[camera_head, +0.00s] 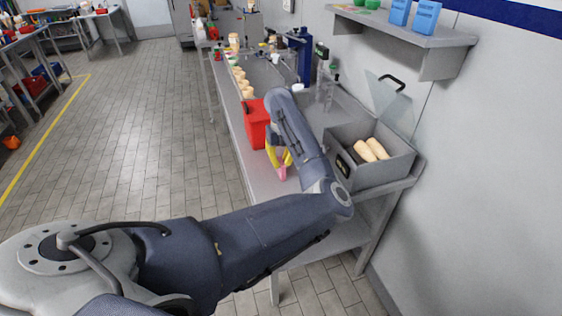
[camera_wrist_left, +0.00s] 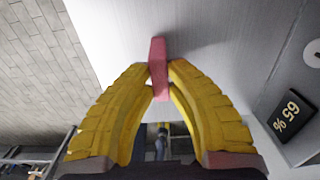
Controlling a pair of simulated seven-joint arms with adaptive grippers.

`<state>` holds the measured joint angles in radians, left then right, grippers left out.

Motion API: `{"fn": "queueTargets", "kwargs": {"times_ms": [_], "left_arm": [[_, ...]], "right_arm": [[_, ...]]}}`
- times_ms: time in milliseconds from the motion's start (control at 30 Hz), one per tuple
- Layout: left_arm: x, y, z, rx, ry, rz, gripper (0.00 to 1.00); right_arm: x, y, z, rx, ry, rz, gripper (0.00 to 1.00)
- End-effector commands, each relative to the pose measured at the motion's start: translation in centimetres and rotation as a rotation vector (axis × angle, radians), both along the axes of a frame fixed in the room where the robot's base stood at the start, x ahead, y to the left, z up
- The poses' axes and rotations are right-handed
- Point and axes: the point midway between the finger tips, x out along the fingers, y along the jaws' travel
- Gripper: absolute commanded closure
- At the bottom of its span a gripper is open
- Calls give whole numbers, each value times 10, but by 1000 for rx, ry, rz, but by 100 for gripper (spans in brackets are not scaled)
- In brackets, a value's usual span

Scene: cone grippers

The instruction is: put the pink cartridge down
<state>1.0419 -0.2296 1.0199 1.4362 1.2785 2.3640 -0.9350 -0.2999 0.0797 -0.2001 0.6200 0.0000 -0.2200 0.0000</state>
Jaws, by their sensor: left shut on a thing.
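The pink cartridge (camera_wrist_left: 158,62) is between the yellow fingertips of my left gripper (camera_wrist_left: 158,80) in the left wrist view. It is a slim pink block, and its far end sticks out past the fingers over the grey bench top (camera_wrist_left: 215,25). In the head view the pink cartridge (camera_head: 283,173) shows below the yellow fingers of my left gripper (camera_head: 282,160), near the bench's front edge. I cannot tell whether the cartridge touches the bench. My left forearm hides part of the bench. My right gripper is not in view.
A red container (camera_head: 255,124) stands on the bench just behind the gripper. A grey open box (camera_head: 385,170) with cream-coloured cylinders (camera_head: 371,150) and a raised clear lid (camera_head: 388,98) stands to the right. Several cream items (camera_head: 243,82) line the bench further back.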

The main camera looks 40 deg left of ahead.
Motion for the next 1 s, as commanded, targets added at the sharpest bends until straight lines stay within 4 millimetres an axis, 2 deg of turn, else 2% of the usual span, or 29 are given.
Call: {"fn": "queueTargets", "kwargs": {"times_ms": [200,233,400,733,867,1000], "left_arm": [[0,0,-3,1,1,0,100],[0,0,-3,1,1,0,83],[0,0,-3,1,1,0,64],[0,0,2,-1,-2,1,64],[1,0,16,-2,-4,1,64],[1,0,41,-1,-4,1,64]], "right_arm": [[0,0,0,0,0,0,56],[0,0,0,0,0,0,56],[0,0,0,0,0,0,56],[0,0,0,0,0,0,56],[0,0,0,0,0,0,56],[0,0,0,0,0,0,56]]}}
